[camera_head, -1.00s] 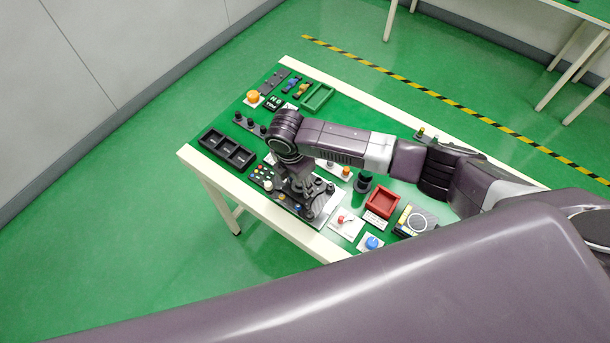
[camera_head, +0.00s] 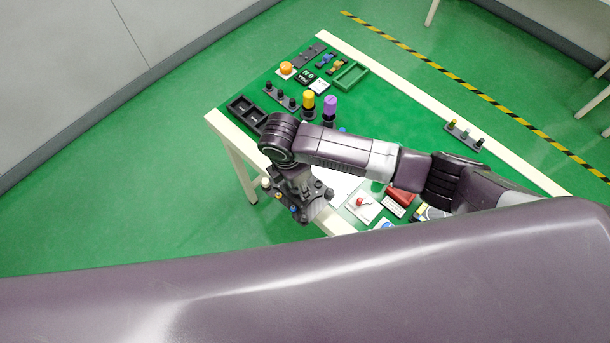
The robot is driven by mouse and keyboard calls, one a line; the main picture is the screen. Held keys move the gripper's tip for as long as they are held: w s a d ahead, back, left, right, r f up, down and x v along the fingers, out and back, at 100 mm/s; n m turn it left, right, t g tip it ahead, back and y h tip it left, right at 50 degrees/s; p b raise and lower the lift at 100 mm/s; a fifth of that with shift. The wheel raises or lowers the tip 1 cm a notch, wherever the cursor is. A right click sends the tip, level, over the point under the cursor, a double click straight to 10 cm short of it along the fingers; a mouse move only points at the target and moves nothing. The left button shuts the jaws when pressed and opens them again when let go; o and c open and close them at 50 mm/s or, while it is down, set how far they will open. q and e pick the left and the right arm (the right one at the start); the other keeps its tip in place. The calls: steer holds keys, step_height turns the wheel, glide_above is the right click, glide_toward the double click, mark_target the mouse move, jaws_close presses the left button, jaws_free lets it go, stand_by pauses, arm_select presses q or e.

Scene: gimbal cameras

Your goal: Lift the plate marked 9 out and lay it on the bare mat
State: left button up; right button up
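My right gripper (camera_head: 296,192) is at the near table edge, its fingers mostly hidden behind its own wrist. Beneath it is a dark plate (camera_head: 288,203) with small cream, blue, yellow and dark knobs along its border. The plate stands out past the table's near edge, clear of the tabletop, and appears held by the gripper. No 9 is readable on it. A bare whitish flat sheet (camera_head: 342,187) shows on the table just right of the gripper, partly covered by the arm. I cannot tell whether it is the mat. My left gripper is out of view.
A black tray (camera_head: 247,113), orange button (camera_head: 286,68), yellow knob (camera_head: 308,99), purple knob (camera_head: 330,104) and green tray (camera_head: 351,75) stand farther back. Green tabletop (camera_head: 400,118) is clear behind the arm.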

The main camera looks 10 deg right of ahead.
mark_target(288, 204)
steer(key=s+a, duration=0.8)
steer(key=a, duration=0.3)
steer(key=shift+s, duration=0.3)
stand_by(0.7)
steer(key=w+d+m+b, duration=0.1)
steer(key=d, duration=0.1)
steer(key=w+d+m+b, duration=0.1)
steer(key=w+d+m, duration=0.1)
steer(key=d, duration=0.1)
steer(key=w+d+m+b, duration=0.2)
steer(key=shift+d+r, duration=0.15)
steer(key=shift+r, duration=0.05)
steer(key=w+d+r+m+b, duration=0.1)
steer(key=d+m, duration=0.1)
steer(key=w+d+r+m+b, duration=0.1)
steer(key=d+m, duration=0.1)
steer(key=d+r+m+b, duration=0.1)
steer(key=d+m, duration=0.1)
steer(key=d, duration=0.1)
steer(key=shift+w+g+b, duration=0.35)
steer(key=shift+w+g, duration=0.05)
steer(key=s+d+r+m+b, duration=0.2)
steer(key=d+r+m+b, duration=0.1)
steer(key=d+r+m, duration=0.2)
steer(key=s+d+r+m+g+y+b, duration=0.1)
steer(key=s+d+r+m+b, duration=0.1)
steer(key=d+r+m, duration=0.3)
steer(key=shift+s+d+m+b, duration=0.25)
steer(key=shift+d+m+b, duration=0.65)
steer(key=shift+m, duration=0.3)
